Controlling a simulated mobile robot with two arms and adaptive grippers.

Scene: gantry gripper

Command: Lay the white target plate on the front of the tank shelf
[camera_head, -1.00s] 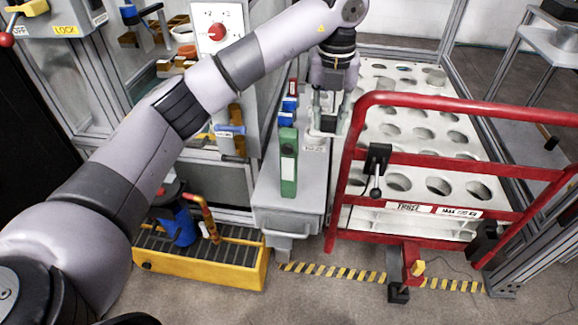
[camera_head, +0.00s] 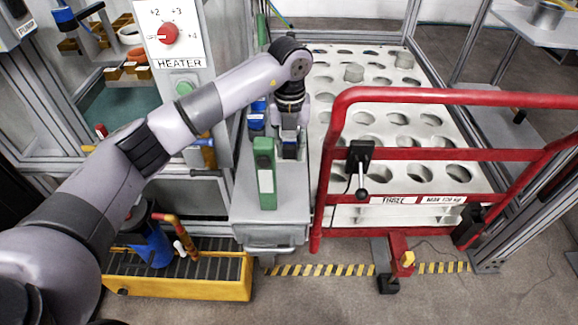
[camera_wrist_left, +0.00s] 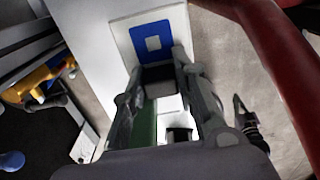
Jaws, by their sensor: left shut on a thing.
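The white target plate (camera_wrist_left: 153,43) carries a blue square with a pale centre and shows at the fingertips in the left wrist view. My left gripper (camera_head: 290,150) is shut on it, seemingly by a dark grey part between the fingers. The plate is over the pale grey tank shelf (camera_head: 287,205); I cannot tell whether it touches the shelf. My right gripper is in neither current view.
A green block with a white label (camera_head: 264,172) stands on the shelf just left of my gripper, with a blue one (camera_head: 256,118) behind. A red guard rail (camera_head: 335,160) stands close on the right, before the white perforated deck (camera_head: 400,150).

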